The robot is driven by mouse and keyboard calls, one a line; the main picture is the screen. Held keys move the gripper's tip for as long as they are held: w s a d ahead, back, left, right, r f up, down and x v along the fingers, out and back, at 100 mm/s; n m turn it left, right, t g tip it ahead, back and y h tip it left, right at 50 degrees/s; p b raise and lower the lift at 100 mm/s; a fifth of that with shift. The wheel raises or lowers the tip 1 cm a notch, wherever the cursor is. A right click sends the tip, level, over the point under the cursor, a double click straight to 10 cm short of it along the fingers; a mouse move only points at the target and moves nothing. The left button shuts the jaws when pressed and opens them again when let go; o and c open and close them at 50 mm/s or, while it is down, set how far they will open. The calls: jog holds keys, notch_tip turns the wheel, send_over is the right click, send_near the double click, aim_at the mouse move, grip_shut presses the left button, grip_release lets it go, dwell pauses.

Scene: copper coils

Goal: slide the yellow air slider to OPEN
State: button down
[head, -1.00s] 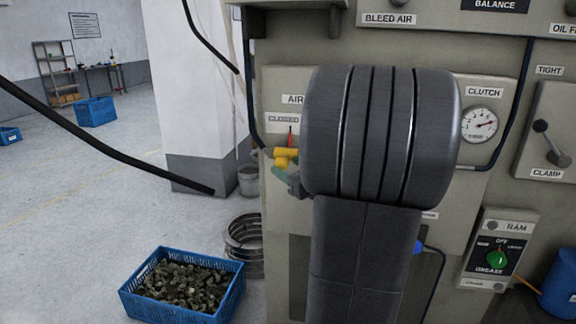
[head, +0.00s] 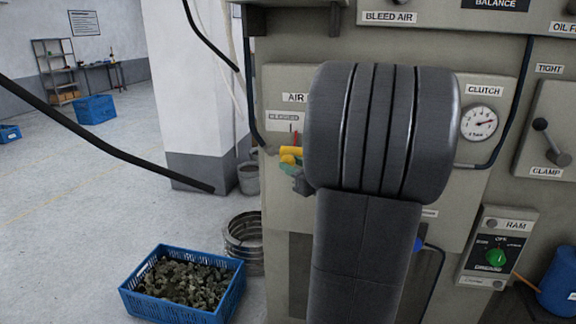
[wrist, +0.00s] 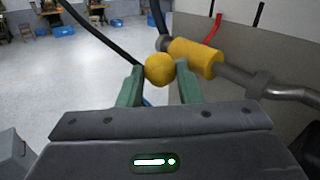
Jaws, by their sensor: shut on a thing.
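The yellow air slider (head: 291,153) sits on a pipe on the machine's AIR panel, below a small label whose text is blurred now. In the wrist view it is a yellow sleeve (wrist: 198,57) with a round yellow knob (wrist: 160,69) facing me. My gripper (wrist: 160,80) has its green fingers on both sides of the knob, shut on it. In the head view my gripper (head: 288,167) shows only partly at the slider; my dark arm hides the panel to its right. A red marker (wrist: 216,28) shows beyond the sleeve.
A grey pipe (wrist: 290,92) runs right from the slider. A clutch gauge (head: 479,123) and clamp lever (head: 549,142) are further right. A blue crate of metal pieces (head: 133,299) stands on the floor at lower left. The left floor is mostly open.

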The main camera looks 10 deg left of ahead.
jog(key=d, duration=0.4)
jog(key=shift+d, duration=0.35)
jog(key=c, duration=1)
grip_release()
jog(key=shift+s+d, duration=0.1)
jog(key=shift+d, duration=0.15)
jog(key=shift+a, duration=0.1)
jog(key=b+v, duration=0.1)
jog(key=v, duration=1.2)
jog(key=shift+s+d, duration=0.25)
jog(key=shift+d, duration=0.05)
jog(key=p+x, duration=0.1)
jog(key=x, duration=1.3)
